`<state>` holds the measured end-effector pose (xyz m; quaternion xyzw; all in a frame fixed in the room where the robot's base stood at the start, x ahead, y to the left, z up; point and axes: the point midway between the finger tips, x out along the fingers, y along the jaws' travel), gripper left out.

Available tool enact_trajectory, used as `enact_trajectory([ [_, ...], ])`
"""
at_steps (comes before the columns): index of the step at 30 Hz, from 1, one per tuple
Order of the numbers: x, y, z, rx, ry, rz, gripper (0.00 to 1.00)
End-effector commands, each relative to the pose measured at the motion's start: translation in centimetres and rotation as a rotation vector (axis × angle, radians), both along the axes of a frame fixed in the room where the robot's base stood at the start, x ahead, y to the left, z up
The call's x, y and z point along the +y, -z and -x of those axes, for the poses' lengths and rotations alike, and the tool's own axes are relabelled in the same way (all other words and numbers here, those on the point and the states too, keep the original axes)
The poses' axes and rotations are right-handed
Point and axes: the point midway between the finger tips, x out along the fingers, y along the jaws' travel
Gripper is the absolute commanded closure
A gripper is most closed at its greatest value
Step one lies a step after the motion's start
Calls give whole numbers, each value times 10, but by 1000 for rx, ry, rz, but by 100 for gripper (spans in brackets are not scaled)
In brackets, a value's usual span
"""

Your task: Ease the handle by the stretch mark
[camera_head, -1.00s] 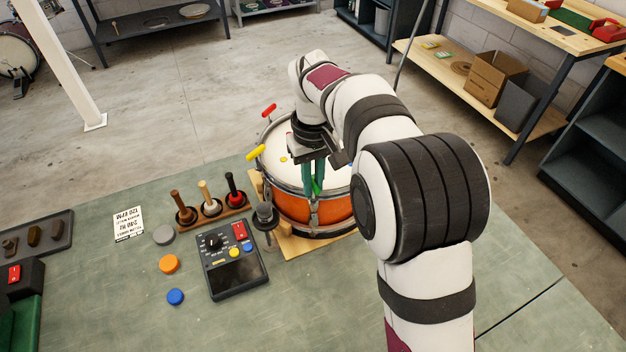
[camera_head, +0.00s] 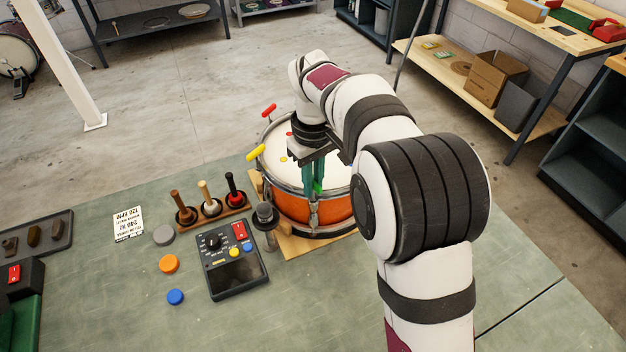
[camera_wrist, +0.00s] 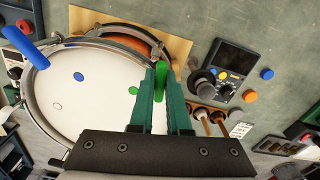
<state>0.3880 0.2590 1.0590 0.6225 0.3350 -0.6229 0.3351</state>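The drum (camera_head: 318,208) has an orange shell, a white head and a metal rim. Coloured handles stand around its rim: red (camera_head: 268,110), yellow (camera_head: 255,154), blue (camera_wrist: 24,47) and green (camera_wrist: 161,78). Coloured dots lie on the head, including a blue dot (camera_wrist: 78,76) and a green dot (camera_wrist: 132,90). My gripper (camera_head: 315,190) points down at the near rim, its teal fingers on either side of the green handle. In the wrist view my gripper (camera_wrist: 161,85) appears shut on that handle. No separate stretch mark is readable.
Left of the drum are a dark control box (camera_head: 232,265), a grey-capped post (camera_head: 266,222) and a rack of mallets (camera_head: 212,209). Orange (camera_head: 169,264), blue (camera_head: 176,297) and grey (camera_head: 163,235) discs lie nearby with a printed card (camera_head: 128,224). The front of the bench is clear.

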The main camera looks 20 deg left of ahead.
Motion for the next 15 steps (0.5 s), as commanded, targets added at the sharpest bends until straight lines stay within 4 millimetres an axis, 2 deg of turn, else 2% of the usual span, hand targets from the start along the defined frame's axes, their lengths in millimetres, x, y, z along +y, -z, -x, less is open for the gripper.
enact_trajectory([
  [1, 0, -1, 0, -2, 1, -1, 78],
  [5, 0, -1, 0, -1, 1, 0, 55],
  [15, 0, -5, 0, -1, 1, 0, 55],
])
